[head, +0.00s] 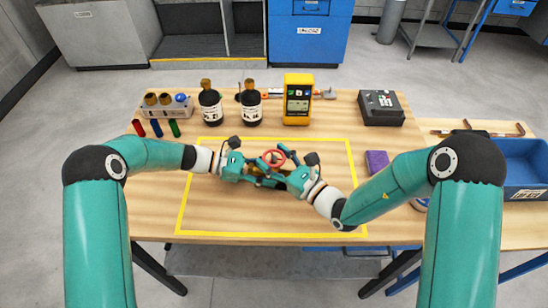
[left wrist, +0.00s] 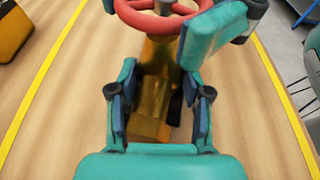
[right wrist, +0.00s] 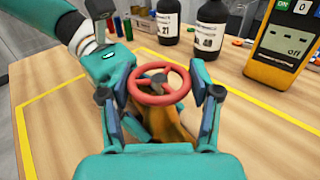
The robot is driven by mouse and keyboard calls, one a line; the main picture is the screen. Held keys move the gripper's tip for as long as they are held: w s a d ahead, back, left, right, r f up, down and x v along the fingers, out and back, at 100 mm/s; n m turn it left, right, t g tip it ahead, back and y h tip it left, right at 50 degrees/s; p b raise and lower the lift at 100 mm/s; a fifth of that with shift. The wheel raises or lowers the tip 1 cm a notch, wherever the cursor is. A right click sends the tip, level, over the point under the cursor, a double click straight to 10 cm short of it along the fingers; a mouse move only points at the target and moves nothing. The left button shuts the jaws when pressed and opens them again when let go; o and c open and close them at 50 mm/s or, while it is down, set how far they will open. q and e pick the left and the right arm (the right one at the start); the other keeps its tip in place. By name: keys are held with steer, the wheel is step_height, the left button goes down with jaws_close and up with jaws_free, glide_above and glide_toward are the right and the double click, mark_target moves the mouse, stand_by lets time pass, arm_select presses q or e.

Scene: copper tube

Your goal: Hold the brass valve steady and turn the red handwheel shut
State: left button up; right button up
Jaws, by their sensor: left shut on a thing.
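The brass valve (left wrist: 159,65) stands upright on the tabletop with the red handwheel (right wrist: 158,83) on top. In the head view the handwheel (head: 273,158) shows between my two grippers, while most of the brass body is hidden. My left gripper (left wrist: 160,103) is shut on the valve's brass body, low beneath the wheel. My right gripper (right wrist: 162,92) is open, with its two fingers on either side of the handwheel's rim. A gap shows between the rim and the right-hand finger; contact on the left-hand side is unclear.
A yellow tape outline (head: 268,234) surrounds the valve on the wooden table. Behind it stand two dark bottles (head: 211,106), a yellow meter (head: 298,100) and a dark box (head: 380,107). A purple block (head: 376,162) and a blue bin (head: 524,165) lie to the right.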

steer(key=o, duration=0.4)
steer(key=shift+c, duration=0.2)
steer(key=shift+s+d, duration=0.1)
steer(key=v, duration=1.1)
steer(key=shift+s+d, duration=0.2)
steer(key=shift+d, duration=0.1)
arm_select(q)
steer(key=o, duration=0.9)
steer(key=shift+o, duration=0.2)
steer(key=shift+a, duration=0.1)
